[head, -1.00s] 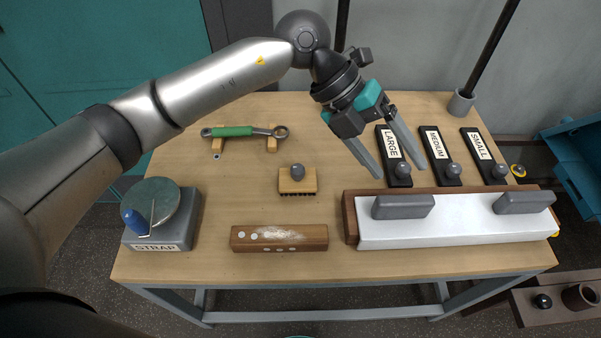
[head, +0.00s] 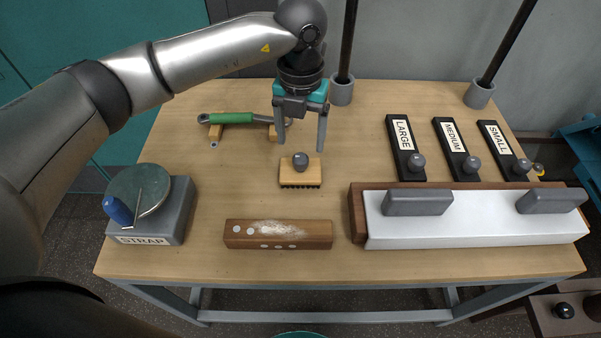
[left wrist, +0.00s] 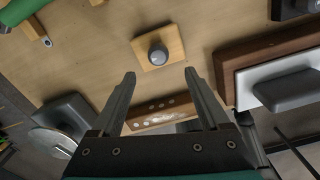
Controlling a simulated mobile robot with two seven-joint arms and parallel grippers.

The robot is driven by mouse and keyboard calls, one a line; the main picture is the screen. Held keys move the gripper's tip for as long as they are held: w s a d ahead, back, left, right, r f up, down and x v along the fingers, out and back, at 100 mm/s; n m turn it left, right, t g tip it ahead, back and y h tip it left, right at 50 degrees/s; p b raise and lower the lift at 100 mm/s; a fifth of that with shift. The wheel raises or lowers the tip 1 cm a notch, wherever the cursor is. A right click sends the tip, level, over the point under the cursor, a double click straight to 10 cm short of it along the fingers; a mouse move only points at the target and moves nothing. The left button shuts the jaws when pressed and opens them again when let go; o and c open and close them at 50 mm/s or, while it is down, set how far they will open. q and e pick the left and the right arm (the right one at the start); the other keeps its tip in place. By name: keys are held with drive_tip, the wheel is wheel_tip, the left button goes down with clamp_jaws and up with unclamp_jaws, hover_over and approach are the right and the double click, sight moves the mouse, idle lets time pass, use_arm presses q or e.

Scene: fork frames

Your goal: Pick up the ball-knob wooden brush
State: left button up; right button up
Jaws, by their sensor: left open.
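The ball-knob wooden brush (head: 300,172) lies on the table near its middle, bristles down, with its grey ball knob (head: 300,160) on top. It also shows in the left wrist view (left wrist: 172,50), beyond the fingertips. My left gripper (head: 301,148) is open and empty, above and just behind the brush in the head view, its fingers pointing down on either side of the knob's line. In the left wrist view the gripper (left wrist: 158,75) has its fingers apart with nothing between them. They look clear of the brush. My right gripper is not in view.
A dusty wooden block (head: 278,234) lies in front of the brush. A green-handled wrench (head: 232,118) rests on wooden supports behind left. The STRAP box (head: 180,215) stands left. The white board (head: 480,232) with grey handles and the labelled black plates (head: 406,150) are right.

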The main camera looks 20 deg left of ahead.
sight(300, 157)
use_arm(q)
drive_tip(key=shift+f, duration=1.4)
drive_tip(key=shift+w+f+b, duration=0.1)
drive_tip(key=shift+f+b, duration=0.4)
drive_tip(key=shift+f, duration=0.1)
wheel_tip(300, 157, down, 3)
drive_tip(key=shift+w+a+r+b, duration=0.15)
drive_tip(key=shift+r+b, duration=0.05)
drive_tip(key=shift+b, duration=0.3)
drive_tip(key=shift+f, duration=0.65)
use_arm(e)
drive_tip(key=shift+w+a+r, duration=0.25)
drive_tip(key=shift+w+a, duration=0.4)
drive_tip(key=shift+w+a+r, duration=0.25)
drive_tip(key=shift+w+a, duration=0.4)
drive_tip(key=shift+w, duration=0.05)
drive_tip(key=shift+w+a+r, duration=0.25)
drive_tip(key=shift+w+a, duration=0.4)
use_arm(q)
clamp_jaws()
